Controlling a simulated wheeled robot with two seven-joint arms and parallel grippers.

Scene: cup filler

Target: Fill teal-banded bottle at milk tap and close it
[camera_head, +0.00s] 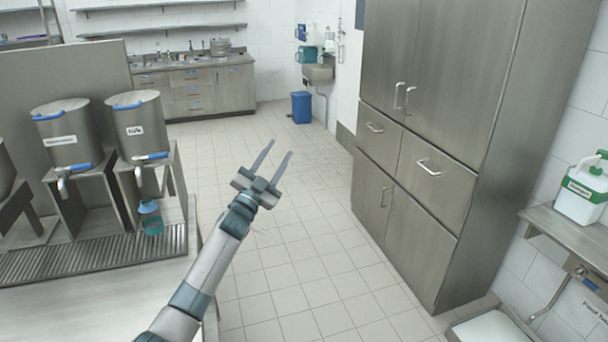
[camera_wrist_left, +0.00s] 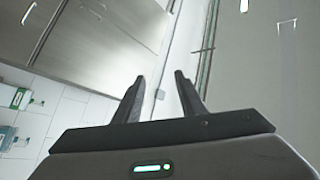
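A small bottle with teal parts (camera_head: 152,225) stands on the drip grate below the tap of the steel container labelled Milk (camera_head: 140,112), in the head view. Its upper part (camera_head: 148,207) is also teal; whether that is a closed lid I cannot tell, nor how full it is. The milk tap (camera_head: 139,175) has a blue lever (camera_head: 150,156). My left gripper (camera_head: 280,148) is raised over the floor, right of the bottle and well apart from it. Its fingers are spread and empty, as the left wrist view (camera_wrist_left: 159,78) also shows. My right gripper is in neither view.
A second steel container (camera_head: 68,140) stands left of the milk one. The ribbed drip grate (camera_head: 95,259) runs along the counter. A tall steel cabinet (camera_head: 440,110) stands right. A white-green canister (camera_head: 582,192) sits on a shelf at far right. Tiled floor between is clear.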

